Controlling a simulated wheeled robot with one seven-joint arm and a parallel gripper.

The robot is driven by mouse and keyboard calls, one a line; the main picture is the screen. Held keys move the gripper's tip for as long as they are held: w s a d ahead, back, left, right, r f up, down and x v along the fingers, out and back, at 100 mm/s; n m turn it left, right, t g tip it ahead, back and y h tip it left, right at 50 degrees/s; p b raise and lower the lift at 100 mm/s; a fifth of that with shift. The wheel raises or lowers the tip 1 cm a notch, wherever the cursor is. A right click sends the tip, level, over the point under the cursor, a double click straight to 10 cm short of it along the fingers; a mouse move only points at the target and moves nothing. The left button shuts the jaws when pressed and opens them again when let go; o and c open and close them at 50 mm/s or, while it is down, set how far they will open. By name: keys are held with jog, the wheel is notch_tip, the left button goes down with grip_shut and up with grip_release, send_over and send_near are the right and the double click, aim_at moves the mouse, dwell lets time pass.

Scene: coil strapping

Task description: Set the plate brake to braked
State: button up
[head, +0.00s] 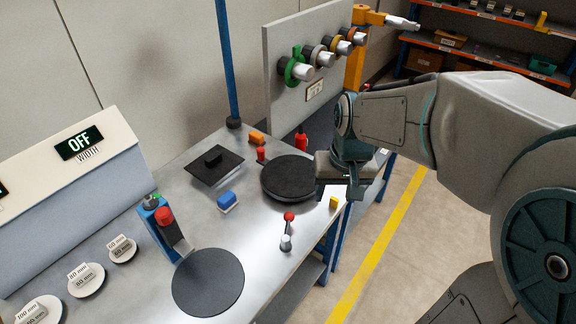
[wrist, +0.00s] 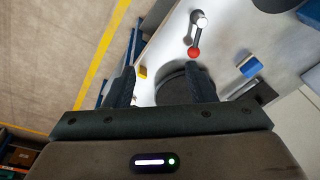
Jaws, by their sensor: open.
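A small lever (head: 287,230) with a red ball knob and a pale grey pivot stands near the front edge of the metal bench; I take it for the plate brake. Its knob points toward the black round plate (head: 287,180). I see no readable braked or free label. In the wrist view the lever (wrist: 196,37) lies beyond the fingertips, its red knob near the right finger in the picture. My gripper (head: 340,192) is open and empty, over the bench edge beside the round plate; its fingers (wrist: 159,70) are apart and clear of the lever.
A yellow block (head: 333,202) lies by the bench edge, close to my gripper. A blue block (head: 228,201) and a black square plate (head: 214,165) lie left of the round plate. A dark disc (head: 208,282) and a blue stand (head: 160,225) are nearer. A panel with knobs (head: 305,65) rises behind.

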jog(key=g+y+p, duration=0.1)
jog(key=g, duration=0.1)
send_over(290, 213)
jog(key=d, duration=0.3)
notch_tip(290, 213, down, 6)
jog(key=a+f, duration=0.1)
jog(key=f, duration=0.3)
jog(key=a+f, duration=0.1)
jog(key=f, duration=0.4)
jog(key=a+f+p, duration=0.1)
jog(key=f, duration=0.3)
jog(key=shift+f, duration=0.15)
grip_shut()
